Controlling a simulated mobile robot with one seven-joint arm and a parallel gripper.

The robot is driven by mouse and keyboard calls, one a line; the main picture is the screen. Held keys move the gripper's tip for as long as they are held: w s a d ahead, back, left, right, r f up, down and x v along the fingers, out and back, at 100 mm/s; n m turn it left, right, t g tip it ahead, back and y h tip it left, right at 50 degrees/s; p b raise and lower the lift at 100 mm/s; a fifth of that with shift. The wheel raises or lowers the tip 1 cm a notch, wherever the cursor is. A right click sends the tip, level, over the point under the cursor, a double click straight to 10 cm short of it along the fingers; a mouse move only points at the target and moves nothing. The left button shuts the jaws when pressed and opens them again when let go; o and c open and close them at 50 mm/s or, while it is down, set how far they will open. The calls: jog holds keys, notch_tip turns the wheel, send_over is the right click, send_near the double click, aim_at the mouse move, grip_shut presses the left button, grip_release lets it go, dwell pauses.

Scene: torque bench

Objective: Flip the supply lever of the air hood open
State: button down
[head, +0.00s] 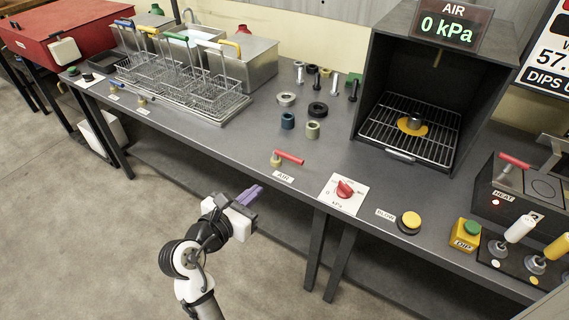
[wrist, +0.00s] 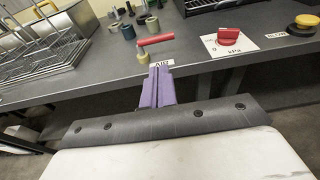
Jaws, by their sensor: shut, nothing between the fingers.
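The air supply lever (head: 288,156) has a red handle on a brass-coloured base near the bench's front edge. Its handle points right, and an AIR label (head: 284,177) lies in front of it. The lever (wrist: 155,40) also shows in the wrist view, just beyond my fingertips. The dark air hood (head: 381,72) stands at the back right, and its display (head: 446,27) reads 0 kPa. My gripper (head: 252,194) has purple fingers that are shut and empty. It is in front of the bench, apart from the lever. The fingers (wrist: 157,92) point toward the lever in the wrist view.
A red kPa knob (head: 345,188) on a white plate sits right of the lever. A yellow BLOW button (head: 411,219) is farther right. Several rings and bolts stand behind the lever. Wire baskets (head: 205,95) stand at the left. The bench top around the lever is clear.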

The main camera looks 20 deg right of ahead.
jog(key=p+x, duration=0.1)
jog(key=x, duration=1.3)
